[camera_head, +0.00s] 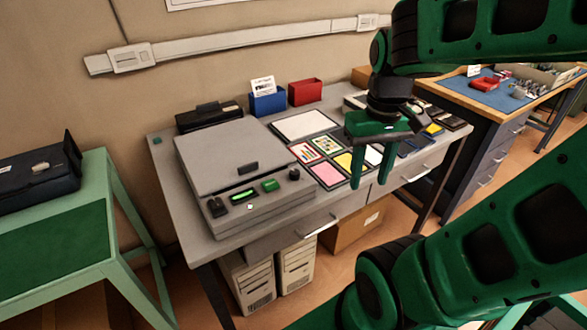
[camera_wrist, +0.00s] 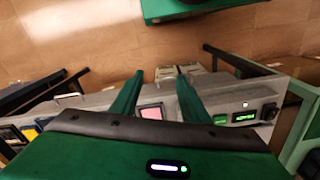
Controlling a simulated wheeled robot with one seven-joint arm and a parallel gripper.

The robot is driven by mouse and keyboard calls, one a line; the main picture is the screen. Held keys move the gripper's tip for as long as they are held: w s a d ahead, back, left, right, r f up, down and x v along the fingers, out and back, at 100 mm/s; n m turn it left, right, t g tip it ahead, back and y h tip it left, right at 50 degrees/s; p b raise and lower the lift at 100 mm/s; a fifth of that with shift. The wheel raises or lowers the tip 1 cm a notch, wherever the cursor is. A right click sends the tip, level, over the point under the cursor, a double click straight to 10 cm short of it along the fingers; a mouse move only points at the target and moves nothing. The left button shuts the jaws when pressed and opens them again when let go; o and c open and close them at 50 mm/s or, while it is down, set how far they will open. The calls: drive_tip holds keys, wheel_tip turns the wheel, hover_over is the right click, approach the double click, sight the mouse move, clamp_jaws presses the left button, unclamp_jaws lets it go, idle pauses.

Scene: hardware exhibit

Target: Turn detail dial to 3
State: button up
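A grey flat-lidded machine (camera_head: 215,155) stands on the table in the head view. Its front panel holds a black dial (camera_head: 216,207) at the left, a lit green display (camera_head: 243,196), a green button (camera_head: 270,185) and a small black knob (camera_head: 294,174) at the right. Labels and pointer settings are too small to read, so I cannot tell which is the detail dial. My gripper (camera_head: 369,184) is open and empty, right of the machine and apart from its panel. The wrist view shows both fingers spread, with the green display (camera_wrist: 243,117) and a black control (camera_wrist: 270,111) to their right.
Coloured cards and a white sheet (camera_head: 304,124) lie right of the machine. Blue (camera_head: 267,103) and red (camera_head: 305,92) bins stand behind. Computer towers (camera_head: 250,283) and a cardboard box (camera_head: 352,226) are under the table. A green table (camera_head: 45,228) stands at the left.

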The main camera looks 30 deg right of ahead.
drive_tip(key=w+a+r+n, duration=0.2)
drive_tip(key=w+n, duration=0.3)
drive_tip(key=w, duration=0.3)
drive_tip(key=n, duration=0.8)
hover_over(294, 171)
wheel_tip(294, 171, down, 11)
drive_tip(key=shift+s+f, duration=0.1)
drive_tip(key=shift+s, duration=0.05)
drive_tip(key=c, duration=1.1)
